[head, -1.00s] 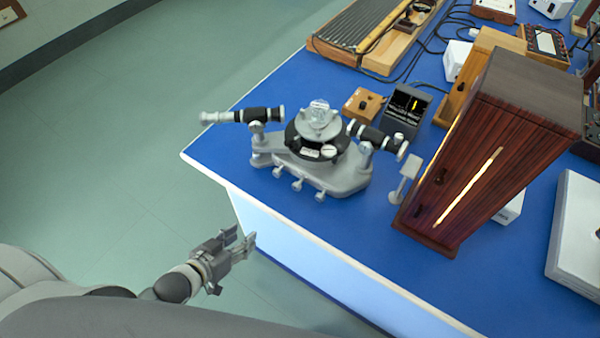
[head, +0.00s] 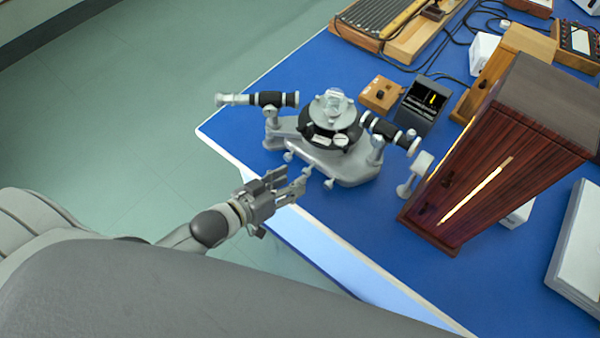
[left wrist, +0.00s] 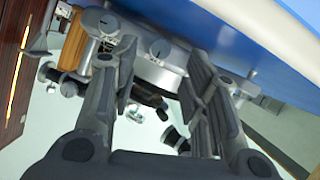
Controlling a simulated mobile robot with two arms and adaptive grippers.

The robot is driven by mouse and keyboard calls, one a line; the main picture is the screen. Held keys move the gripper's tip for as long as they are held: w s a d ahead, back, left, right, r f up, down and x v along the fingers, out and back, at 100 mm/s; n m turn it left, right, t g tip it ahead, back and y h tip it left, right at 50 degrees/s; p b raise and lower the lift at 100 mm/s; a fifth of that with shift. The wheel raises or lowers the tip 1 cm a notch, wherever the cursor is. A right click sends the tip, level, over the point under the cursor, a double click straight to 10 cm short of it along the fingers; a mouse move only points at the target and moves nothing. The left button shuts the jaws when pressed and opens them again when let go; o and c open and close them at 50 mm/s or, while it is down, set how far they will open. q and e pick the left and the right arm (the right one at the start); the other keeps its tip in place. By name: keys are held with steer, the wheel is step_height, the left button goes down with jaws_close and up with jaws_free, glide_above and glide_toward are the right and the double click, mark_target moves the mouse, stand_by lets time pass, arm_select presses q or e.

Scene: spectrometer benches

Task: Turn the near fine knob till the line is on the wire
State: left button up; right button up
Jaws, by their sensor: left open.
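The grey spectrometer (head: 345,165) stands on the blue bench near its left corner. Several small knobs (head: 306,170) stick out along its near side; I cannot tell which one is the near fine knob. My left gripper (head: 293,179) is open, its fingertips close to these knobs at the bench edge. Contact is not visible. A dark display (head: 413,112) behind the spectrometer shows a bright yellow line; the wire is too small to make out. My right gripper is out of view.
A tall dark-red wooden case (head: 490,165) with a glowing slit stands to the right of the spectrometer. A small wooden box (head: 381,94) sits behind it, with cables beyond. Open floor (head: 130,150) lies left of the bench.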

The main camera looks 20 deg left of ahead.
mark_target(304, 173)
arm_select(q)
steer(key=shift+x, duration=2.15)
jaws_close()
